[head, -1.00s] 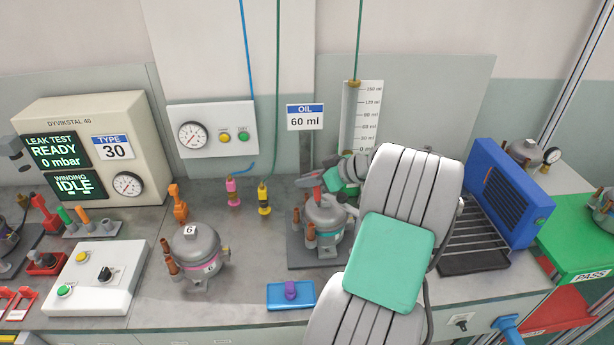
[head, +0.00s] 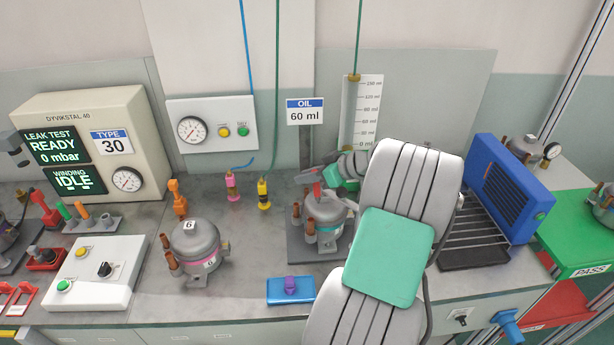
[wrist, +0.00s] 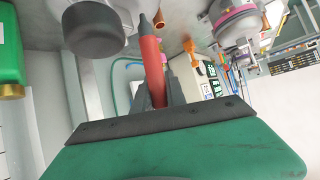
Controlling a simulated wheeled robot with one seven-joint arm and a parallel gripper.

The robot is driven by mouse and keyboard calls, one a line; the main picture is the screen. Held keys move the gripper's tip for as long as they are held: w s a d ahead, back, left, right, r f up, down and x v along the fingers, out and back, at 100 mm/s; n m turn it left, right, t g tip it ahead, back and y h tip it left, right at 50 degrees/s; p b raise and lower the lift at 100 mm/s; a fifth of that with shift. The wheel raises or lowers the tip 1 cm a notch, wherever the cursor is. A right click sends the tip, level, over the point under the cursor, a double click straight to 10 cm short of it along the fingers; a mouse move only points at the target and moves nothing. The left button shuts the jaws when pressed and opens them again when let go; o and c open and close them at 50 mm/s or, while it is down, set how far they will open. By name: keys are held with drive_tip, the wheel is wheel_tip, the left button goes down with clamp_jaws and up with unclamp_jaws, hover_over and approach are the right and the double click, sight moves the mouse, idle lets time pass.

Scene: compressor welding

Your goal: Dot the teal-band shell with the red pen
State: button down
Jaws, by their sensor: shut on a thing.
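The teal-band shell (head: 328,222), a grey pot with copper stubs, stands upright on a dark grey plate (head: 300,252) in front of the oil gauge. My gripper (head: 318,184) is just above its top, partly hidden by my arm. It is shut on the red pen (wrist: 150,62), which also shows as a small red piece in the head view (head: 317,190). In the wrist view the pen's dark tip points away from the fingers, beside a grey rounded body at the upper left. I cannot tell whether the tip touches the shell.
A pink-band shell (head: 197,248) marked 6 stands to the left. A blue block with a purple knob (head: 290,290) lies in front. A wire rack (head: 475,235) and blue fan box (head: 508,190) are at right. Pink (head: 232,187) and yellow (head: 263,193) couplers stand behind.

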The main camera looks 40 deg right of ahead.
drive_tip(key=shift+f+b, duration=0.45)
drive_tip(key=shift+f, duration=0.1)
idle(1.4)
drive_tip(key=shift+r, duration=0.1)
wheel_tip(320, 180, up, 7)
drive_tip(key=p, duration=0.4)
idle(0.5)
